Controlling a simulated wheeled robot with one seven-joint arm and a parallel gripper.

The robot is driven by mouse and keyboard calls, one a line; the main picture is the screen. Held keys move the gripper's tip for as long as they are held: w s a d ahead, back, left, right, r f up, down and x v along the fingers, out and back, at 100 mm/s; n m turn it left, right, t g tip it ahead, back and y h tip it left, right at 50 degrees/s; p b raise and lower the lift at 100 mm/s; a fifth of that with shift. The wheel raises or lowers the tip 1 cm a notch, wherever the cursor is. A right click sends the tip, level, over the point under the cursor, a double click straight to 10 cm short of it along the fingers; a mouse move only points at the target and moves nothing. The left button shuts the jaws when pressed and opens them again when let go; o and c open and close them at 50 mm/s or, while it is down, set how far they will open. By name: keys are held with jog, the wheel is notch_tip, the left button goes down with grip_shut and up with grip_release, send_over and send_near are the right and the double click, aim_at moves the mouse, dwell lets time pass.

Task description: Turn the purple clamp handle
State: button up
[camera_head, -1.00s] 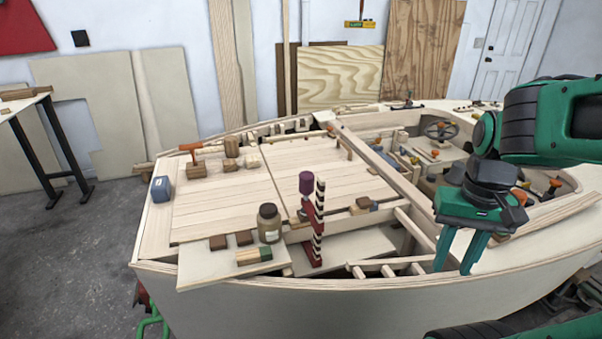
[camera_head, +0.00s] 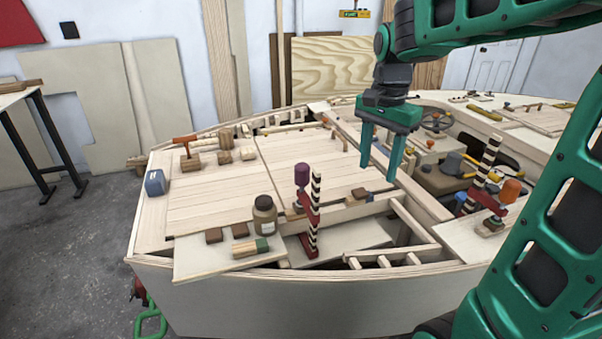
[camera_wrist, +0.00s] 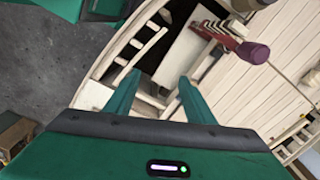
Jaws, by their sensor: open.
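The purple clamp handle (camera_head: 302,174) stands upright at the top of a clamp with a red arm and a black-and-white striped bar (camera_head: 315,205), at the front edge of the hull's deck. In the wrist view the purple handle (camera_wrist: 252,53) shows at the upper right, beyond the fingertips and to their right. My gripper (camera_head: 378,172) is open and empty. It points down above the hull, to the right of the clamp and apart from it. In the wrist view its fingers (camera_wrist: 158,82) have nothing between them.
A brown jar (camera_head: 264,215) stands close left of the clamp. Wood blocks (camera_head: 240,235) lie in front of it. A second clamp with an orange handle (camera_head: 511,191) stands at the right. A mallet (camera_head: 186,147) and a blue box (camera_head: 155,183) are at the left.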

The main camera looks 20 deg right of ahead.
aim_at(303, 165)
jog(key=w+a+m, duration=0.1)
jog(key=w+a, duration=0.3)
jog(key=w, duration=0.1)
jog(key=w+a+m, duration=0.2)
jog(key=w+a, duration=0.2)
jog(key=w, duration=0.1)
jog(key=w+a+r+m, duration=0.1)
jog(key=w+a+m, duration=0.1)
jog(key=w+a, duration=0.2)
jog(key=shift+w, duration=0.55)
jog(key=shift+w+a+f+m, duration=0.15)
jog(key=shift+a+m, duration=0.05)
jog(key=shift+m, duration=0.1)
notch_tip(303, 165, down, 10)
jog(key=shift+w+f, duration=0.15)
jog(key=shift+f, duration=0.1)
jog(key=c, duration=1.1)
